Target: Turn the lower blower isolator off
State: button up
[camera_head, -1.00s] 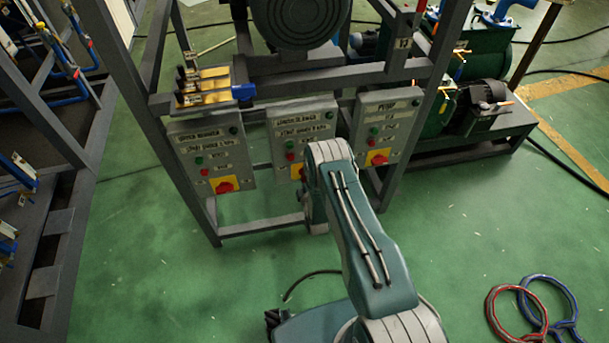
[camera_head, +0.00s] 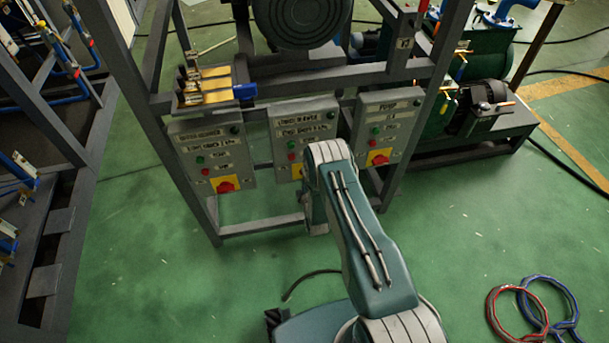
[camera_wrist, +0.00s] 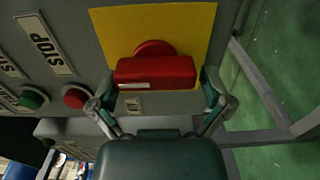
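The middle control panel (camera_head: 304,122) hangs on the grey frame; its label is blurred. The yellow plate (camera_head: 297,172) of its isolator shows at its lower right, partly covered by my arm. In the wrist view the red isolator handle (camera_wrist: 155,72) is a block on a round base over the yellow plate (camera_wrist: 115,25). My gripper (camera_wrist: 158,88) is open, with one finger on each side of the handle. Its fingertips are very near the handle's ends; I cannot tell whether they touch. In the head view my gripper is hidden behind my arm.
A similar panel (camera_head: 212,155) with a red knob is to the left, another (camera_head: 387,125) to the right. In the wrist view a red button (camera_wrist: 75,97) and a green button (camera_wrist: 33,98) lie left of my gripper. Coiled hoses (camera_head: 533,310) lie on the floor.

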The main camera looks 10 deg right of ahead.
jog(key=shift+s, duration=0.1)
jog(key=s, duration=1.1)
jog(key=shift+s, duration=0.4)
